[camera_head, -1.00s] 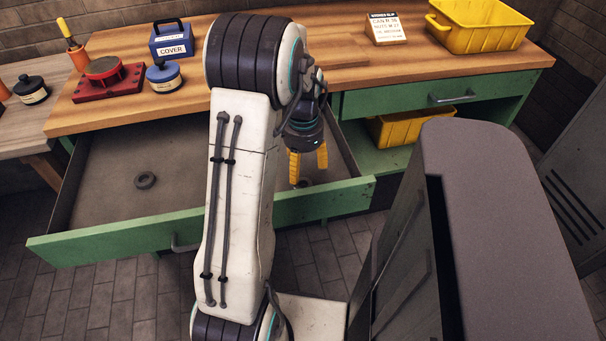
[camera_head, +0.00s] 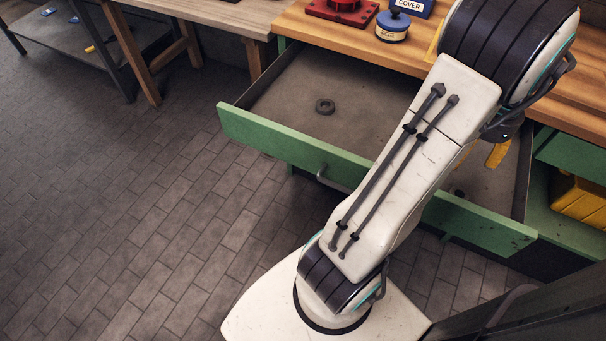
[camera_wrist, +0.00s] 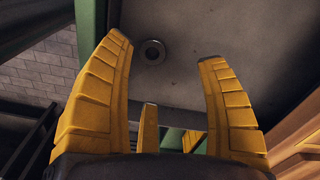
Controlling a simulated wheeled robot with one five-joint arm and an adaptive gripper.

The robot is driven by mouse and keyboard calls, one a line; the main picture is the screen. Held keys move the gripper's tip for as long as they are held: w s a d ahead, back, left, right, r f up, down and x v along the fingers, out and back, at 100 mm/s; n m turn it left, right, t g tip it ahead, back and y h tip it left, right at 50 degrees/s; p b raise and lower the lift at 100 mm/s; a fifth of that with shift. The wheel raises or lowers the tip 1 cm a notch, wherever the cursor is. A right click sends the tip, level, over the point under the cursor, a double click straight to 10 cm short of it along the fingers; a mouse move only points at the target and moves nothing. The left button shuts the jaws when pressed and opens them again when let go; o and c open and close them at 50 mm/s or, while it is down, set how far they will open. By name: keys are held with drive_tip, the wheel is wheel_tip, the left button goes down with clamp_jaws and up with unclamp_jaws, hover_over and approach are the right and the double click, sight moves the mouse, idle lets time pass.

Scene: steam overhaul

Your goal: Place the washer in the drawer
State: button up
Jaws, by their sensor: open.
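The drawer (camera_head: 257,138) is pulled out from the bench, with a green front. A dark grey washer (camera_head: 325,106) lies flat on its floor, towards the left. My gripper (camera_head: 480,163) hangs over the right part of the drawer, half hidden behind my arm. In the wrist view its yellow fingers (camera_wrist: 166,50) are spread and nothing is held between them. A ring (camera_wrist: 152,52) lies on the drawer floor (camera_wrist: 200,25) beyond the fingertips, apart from them.
The wooden bench top (camera_head: 300,28) carries a red fixture (camera_head: 342,12), a blue-topped pot (camera_head: 393,26) and a blue COVER box (camera_head: 410,8). A yellow bin (camera_head: 580,197) sits on the shelf at right. A dark cabinet (camera_head: 535,310) stands at lower right. Open floor (camera_head: 130,210) lies at left.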

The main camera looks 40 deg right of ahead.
drive_tip(key=w+a+r+n+t+h, duration=0.1)
drive_tip(key=w+a+r+n, duration=0.2)
drive_tip(key=w+a+n, duration=0.5)
drive_tip(key=w+a+r+n, duration=0.3)
drive_tip(key=w+a+n, duration=0.1)
drive_tip(key=w+a, duration=0.7)
drive_tip(key=s+a+n+t+y, duration=0.1)
drive_tip(key=a+n, duration=1.2)
drive_tip(key=a, duration=0.6)
drive_tip(key=shift+a+r+n+t, duration=0.2)
drive_tip(key=shift+a+n+t, duration=0.1)
drive_tip(key=shift+n+t, duration=0.1)
drive_tip(key=shift+s, duration=0.1)
drive_tip(key=w+p+v, duration=0.2)
drive_tip(key=p+v, duration=0.7)
drive_tip(key=v, duration=0.1)
drive_tip(key=shift+d+r+t+p, duration=0.2)
drive_tip(key=shift+r+t+p, duration=0.15)
drive_tip(key=shift+r, duration=0.15)
